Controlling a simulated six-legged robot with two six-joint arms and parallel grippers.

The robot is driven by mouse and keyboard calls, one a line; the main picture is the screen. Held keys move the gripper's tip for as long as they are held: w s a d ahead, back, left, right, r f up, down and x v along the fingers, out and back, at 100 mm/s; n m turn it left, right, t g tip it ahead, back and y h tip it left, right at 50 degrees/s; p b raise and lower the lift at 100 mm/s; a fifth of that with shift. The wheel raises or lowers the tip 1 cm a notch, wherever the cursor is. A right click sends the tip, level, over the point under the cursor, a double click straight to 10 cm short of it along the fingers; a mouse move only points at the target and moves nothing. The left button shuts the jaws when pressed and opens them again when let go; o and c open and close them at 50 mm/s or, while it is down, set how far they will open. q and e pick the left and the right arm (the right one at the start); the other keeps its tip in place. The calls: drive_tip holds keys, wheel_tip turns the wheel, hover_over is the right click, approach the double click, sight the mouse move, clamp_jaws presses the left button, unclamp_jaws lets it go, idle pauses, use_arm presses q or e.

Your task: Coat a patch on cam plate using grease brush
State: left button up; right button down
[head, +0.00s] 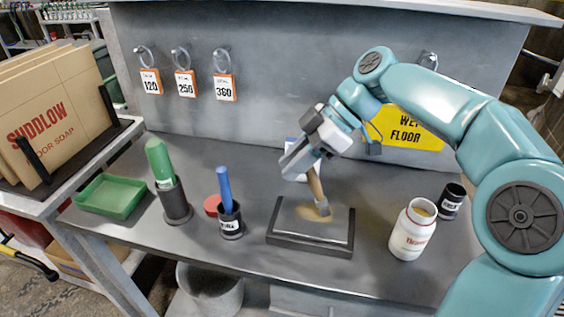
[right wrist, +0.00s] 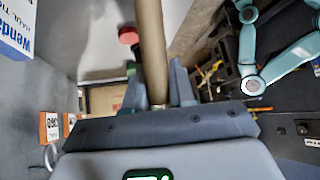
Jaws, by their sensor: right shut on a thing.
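My right gripper (head: 312,166) is shut on the wooden handle of the grease brush (head: 315,187), above the plate. In the right wrist view the tan handle (right wrist: 150,45) stands between the fingers of my right gripper (right wrist: 157,90). My left gripper is not in view.
An open white jar (head: 412,235) and a black container (head: 452,201) stand right of the plate. Left are a black cup (head: 231,223) with a blue handle, a red lid (head: 212,205), a green-topped holder (head: 173,200) and a green tray (head: 100,197). A back panel (head: 290,60) closes the rear.

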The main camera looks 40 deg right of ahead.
sight(317, 185)
drive_tip(key=shift+s+d+r+b, duration=0.1)
drive_tip(key=shift+s+d+b, duration=0.4)
drive_tip(key=shift+s+d, duration=1.05)
drive_tip(key=shift+w+d+p, duration=0.3)
drive_tip(key=shift+w+a, duration=1.15)
drive_tip(key=shift+w, duration=0.2)
drive_tip(key=w+a+p, duration=0.2)
drive_tip(key=w+a, duration=0.5)
drive_tip(key=w, duration=0.1)
drive_tip(key=shift+p, duration=0.4)
wheel_tip(317, 185, up, 6)
drive_tip(key=p, duration=0.5)
